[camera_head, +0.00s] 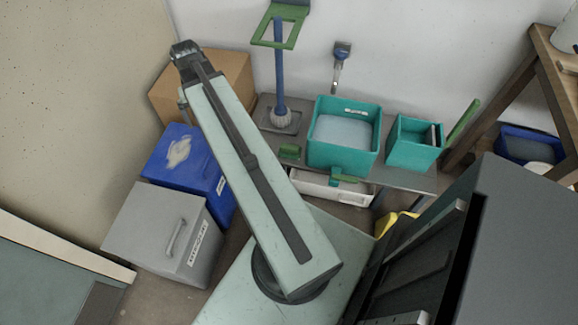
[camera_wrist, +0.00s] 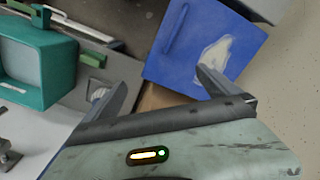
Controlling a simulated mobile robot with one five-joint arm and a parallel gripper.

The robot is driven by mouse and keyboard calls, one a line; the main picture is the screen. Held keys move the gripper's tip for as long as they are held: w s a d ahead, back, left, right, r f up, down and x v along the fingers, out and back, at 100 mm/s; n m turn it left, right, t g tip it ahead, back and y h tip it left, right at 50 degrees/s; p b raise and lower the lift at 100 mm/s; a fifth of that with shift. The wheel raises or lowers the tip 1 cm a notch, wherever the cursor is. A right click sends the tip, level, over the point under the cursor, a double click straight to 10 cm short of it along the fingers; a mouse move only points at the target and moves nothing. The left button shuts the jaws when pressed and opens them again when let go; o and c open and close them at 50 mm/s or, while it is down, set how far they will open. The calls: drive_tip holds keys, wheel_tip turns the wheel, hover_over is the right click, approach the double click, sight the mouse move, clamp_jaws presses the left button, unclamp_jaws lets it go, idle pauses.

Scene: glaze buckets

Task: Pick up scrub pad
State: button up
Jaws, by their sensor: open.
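A small green block, which looks like the scrub pad (camera_head: 290,151), lies on the grey shelf just left of the large teal bucket. It also shows in the wrist view (camera_wrist: 92,59), left of my fingers and beside the bucket. My gripper (camera_wrist: 157,84) is open, with its two fingers wide apart and nothing between them. In the head view my arm reaches up and left, with its end in front of the cardboard box; the fingers are not clear there. The pad is apart from my gripper.
The large teal bucket (camera_head: 343,158) and a smaller teal bucket (camera_head: 415,148) stand on the shelf (camera_head: 398,179). A blue-handled brush (camera_head: 279,75) stands behind the pad. A blue box (camera_head: 181,162), grey box (camera_head: 158,232) and cardboard box (camera_head: 232,72) are at left.

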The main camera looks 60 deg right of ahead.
drive_tip(key=s+d+f+m+b, duration=0.2)
drive_tip(key=s+d+f+b, duration=0.2)
drive_tip(key=d+f, duration=0.25)
drive_tip(key=s+d+f+m+b, duration=0.2)
drive_tip(key=s+d+f+b, duration=0.2)
drive_tip(key=d+f, duration=0.25)
drive_tip(key=m+b, duration=0.3)
drive_tip(key=b, duration=0.3)
hover_over(291, 145)
wheel_tip(291, 145, down, 5)
wheel_tip(291, 145, down, 16)
drive_tip(key=b, duration=1.6)
drive_tip(key=shift+w, duration=0.15)
drive_tip(key=shift+r, duration=0.15)
drive_tip(key=c, duration=1.1)
